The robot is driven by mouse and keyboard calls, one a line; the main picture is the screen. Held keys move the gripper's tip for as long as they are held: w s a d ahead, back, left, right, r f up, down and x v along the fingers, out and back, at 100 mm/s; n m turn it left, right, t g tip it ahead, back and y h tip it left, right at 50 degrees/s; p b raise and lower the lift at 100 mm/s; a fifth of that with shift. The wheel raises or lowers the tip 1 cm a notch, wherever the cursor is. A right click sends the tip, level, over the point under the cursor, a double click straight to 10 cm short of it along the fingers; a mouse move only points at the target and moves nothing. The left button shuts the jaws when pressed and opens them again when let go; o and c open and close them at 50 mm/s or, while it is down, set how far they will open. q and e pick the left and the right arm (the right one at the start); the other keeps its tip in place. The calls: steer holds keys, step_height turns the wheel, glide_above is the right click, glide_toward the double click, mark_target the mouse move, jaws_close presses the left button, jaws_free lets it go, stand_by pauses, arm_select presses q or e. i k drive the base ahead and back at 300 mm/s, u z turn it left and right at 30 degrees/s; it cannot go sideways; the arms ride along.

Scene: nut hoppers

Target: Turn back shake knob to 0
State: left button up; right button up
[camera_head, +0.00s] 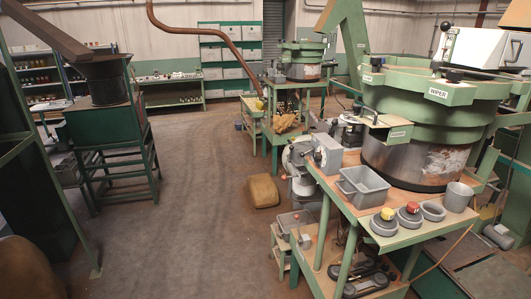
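A grey control box (327,154) stands at the left end of the front table, next to the large green bowl hopper (432,105). A small round dark knob (318,157) seems to sit on its left-facing side. Its label and pointer are too small to read, so I cannot tell which knob is the shake knob or its setting. Neither of my grippers is clearly visible in the head view.
The table (347,213) holds a grey bin (363,187), a grey cup (458,196), and red and yellow buttons on round bases (408,214). A brown sack (263,191) lies on the floor. The floor (200,210) left of the table is mostly free.

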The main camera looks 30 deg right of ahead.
mark_target(317, 157)
steer(key=u, duration=0.15)
steer(key=i, duration=1.5)
steer(key=z, duration=0.8)
